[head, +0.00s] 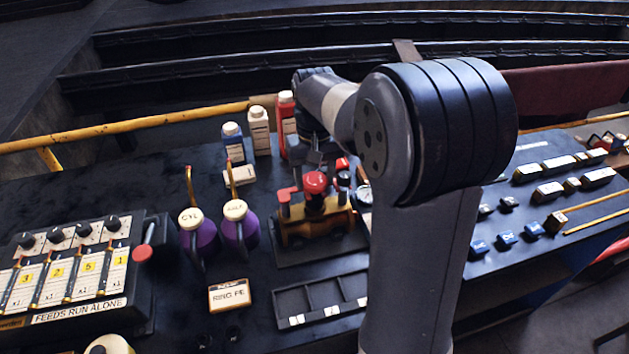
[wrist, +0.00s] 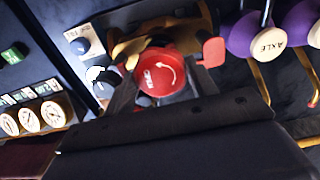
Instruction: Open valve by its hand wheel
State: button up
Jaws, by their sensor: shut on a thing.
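The valve is a brass body (head: 312,224) on a dark base plate, with a red round hand wheel (head: 316,182) on top. In the wrist view the hand wheel (wrist: 160,72) shows a white curved arrow and small lettering. My gripper (wrist: 163,82) is shut on the hand wheel, with one dark finger on each side of it. In the head view my gripper comes down on the wheel from above and behind. A red lever end (wrist: 213,51) sticks out beside the wheel. Part of the valve body is hidden by the wheel and my fingers.
Two purple oil cans (head: 240,226) stand left of the valve. Blue, white and red bottles (head: 287,125) stand behind it. An empty divided tray (head: 325,296) and a RING PE box (head: 229,295) lie in front. A feed panel (head: 75,275) fills the left; small boxes (head: 548,192) lie right.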

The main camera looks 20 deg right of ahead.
aim_at(315, 179)
jog(key=shift+n+p, duration=0.3)
jog(key=shift+n, duration=1)
jog(key=o, duration=1.1)
jog(key=shift+c, duration=1.1)
notch_tip(315, 179, up, 6)
jog(key=p, duration=0.5)
